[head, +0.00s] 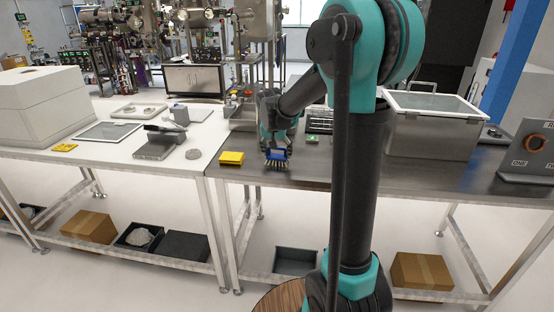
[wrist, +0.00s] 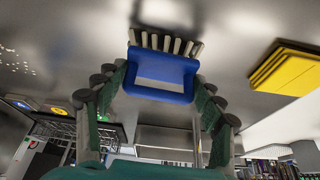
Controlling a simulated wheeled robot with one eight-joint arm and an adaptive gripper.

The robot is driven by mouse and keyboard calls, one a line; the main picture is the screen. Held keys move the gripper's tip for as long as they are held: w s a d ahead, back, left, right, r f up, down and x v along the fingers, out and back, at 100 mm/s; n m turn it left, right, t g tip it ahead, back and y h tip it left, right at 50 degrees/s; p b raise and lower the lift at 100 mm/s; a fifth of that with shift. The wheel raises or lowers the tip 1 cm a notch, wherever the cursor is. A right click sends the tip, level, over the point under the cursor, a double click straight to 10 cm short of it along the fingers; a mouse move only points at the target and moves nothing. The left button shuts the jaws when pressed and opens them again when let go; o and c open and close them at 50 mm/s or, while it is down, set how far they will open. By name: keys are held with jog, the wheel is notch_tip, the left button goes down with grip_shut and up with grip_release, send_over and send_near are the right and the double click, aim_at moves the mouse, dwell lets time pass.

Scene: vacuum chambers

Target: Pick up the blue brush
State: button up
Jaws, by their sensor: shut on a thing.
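The blue brush (head: 276,156) with pale bristles is at the dark metal table (head: 315,178), near its front left part. My gripper (head: 277,148) reaches down over it and is shut on it. In the wrist view the blue brush (wrist: 160,75) sits between the two fingers, with its bristles pointing to the top of the picture, towards the grey table surface. I cannot tell whether the bristles touch the table.
A rack (head: 320,121) and a large lidded box (head: 430,130) stand to the right. A white table (head: 110,150) with several items adjoins on the left.

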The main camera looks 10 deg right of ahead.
jog(key=shift+r, duration=0.1)
notch_tip(320, 180, up, 20)
dwell(0.6)
